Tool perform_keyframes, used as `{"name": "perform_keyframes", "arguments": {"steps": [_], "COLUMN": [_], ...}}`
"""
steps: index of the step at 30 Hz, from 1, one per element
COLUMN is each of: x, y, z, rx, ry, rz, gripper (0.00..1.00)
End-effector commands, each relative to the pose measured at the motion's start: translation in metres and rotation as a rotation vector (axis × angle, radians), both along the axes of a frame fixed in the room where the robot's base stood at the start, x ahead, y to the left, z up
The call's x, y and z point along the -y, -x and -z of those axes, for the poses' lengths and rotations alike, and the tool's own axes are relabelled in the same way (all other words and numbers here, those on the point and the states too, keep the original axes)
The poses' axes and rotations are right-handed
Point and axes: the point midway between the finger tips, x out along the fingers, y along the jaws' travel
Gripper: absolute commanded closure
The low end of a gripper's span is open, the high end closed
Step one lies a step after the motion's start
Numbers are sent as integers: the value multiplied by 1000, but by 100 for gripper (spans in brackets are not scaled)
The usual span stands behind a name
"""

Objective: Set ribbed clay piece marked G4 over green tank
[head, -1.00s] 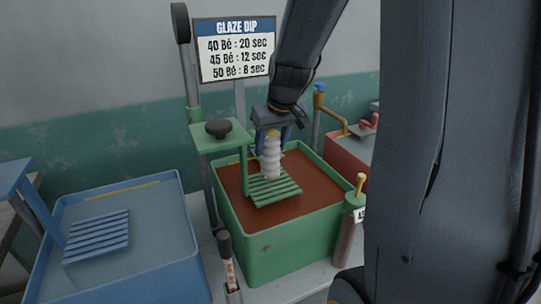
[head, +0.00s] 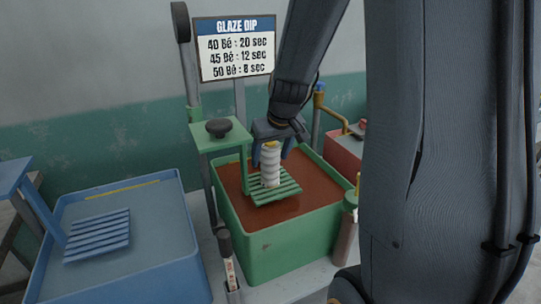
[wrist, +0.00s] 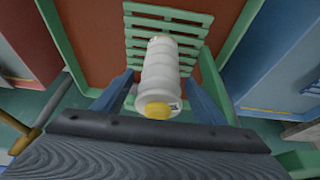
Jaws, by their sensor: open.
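The ribbed clay piece (head: 270,168) is pale, with a yellow end at the top. It stands upright on the green slatted rack (head: 288,193) above the red-brown liquid of the green tank (head: 262,247). In the wrist view the piece (wrist: 160,70) has a small dark mark near its yellow end; I cannot read it. My gripper (head: 274,160) is open, with one blue finger on each side of the piece. In the wrist view a gap shows between the piece and each finger of my gripper (wrist: 160,88). The piece's base is partly hidden there.
A blue tank (head: 150,255) with its own blue rack (head: 97,236) stands at the left. A red tank (head: 343,150) is behind at the right, partly hidden by my arm. A green bracket with a black knob (head: 218,128) rises beside the piece. A Glaze Dip sign (head: 236,48) stands behind.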

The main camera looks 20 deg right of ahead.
Motion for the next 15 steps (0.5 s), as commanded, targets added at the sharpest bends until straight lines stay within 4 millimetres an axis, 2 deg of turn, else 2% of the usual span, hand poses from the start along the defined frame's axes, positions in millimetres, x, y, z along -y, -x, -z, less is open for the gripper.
{"name": "perform_keyframes", "arguments": {"steps": [8,15], "x": [0,0], "y": [1,16], "z": [-9,-44], "rx": [3,5], "ry": [1,0], "rz": [-1,0], "gripper": [35,35]}}
